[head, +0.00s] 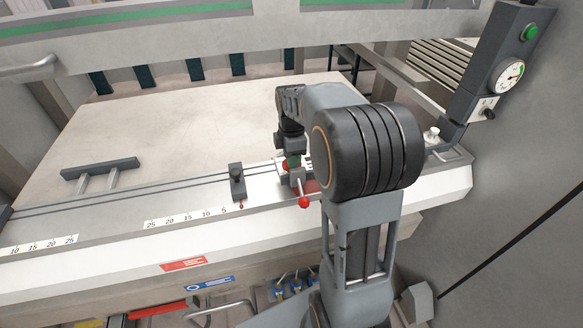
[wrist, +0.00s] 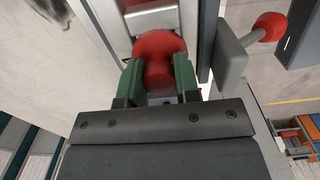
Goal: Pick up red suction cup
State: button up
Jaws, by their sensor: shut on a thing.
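The red suction cup (wrist: 158,62) is in the wrist view, with a wide round rim and a narrower body. My gripper (wrist: 158,78) has its two green fingers on either side of the cup's body and is shut on it. In the head view my gripper (head: 292,160) points down at the machine's rail, and only a bit of the red cup (head: 285,165) shows beside it. My arm and gripper hide most of the cup there. I cannot tell whether the cup touches the surface below.
A lever with a red ball knob (head: 304,202) stands close in front of my gripper; the knob also shows in the wrist view (wrist: 270,26). A dark stop block (head: 237,182) sits on the scaled rail to the left. A dark handle bar (head: 100,168) lies farther left. The pale table is otherwise clear.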

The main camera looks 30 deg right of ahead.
jog(key=shift+r, duration=0.1)
jog(key=r, duration=0.9)
jog(key=shift+s+d+r+p, duration=0.1)
jog(key=shift+d+r+p, duration=0.25)
jog(key=shift+d, duration=0.05)
jog(key=s+d+r+m+p, duration=0.2)
jog(key=d+r+m+p, duration=0.2)
jog(key=d+m+p, duration=0.15)
notch_tip(320, 180, down, 13)
jog(key=m+b, duration=0.3)
jog(key=b, duration=0.6)
jog(key=shift+w+d+b, duration=0.3)
jog(key=shift+w+b, duration=0.05)
jog(key=shift+w, duration=0.05)
jog(key=shift+r+m, duration=0.1)
jog(key=shift+m, duration=0.15)
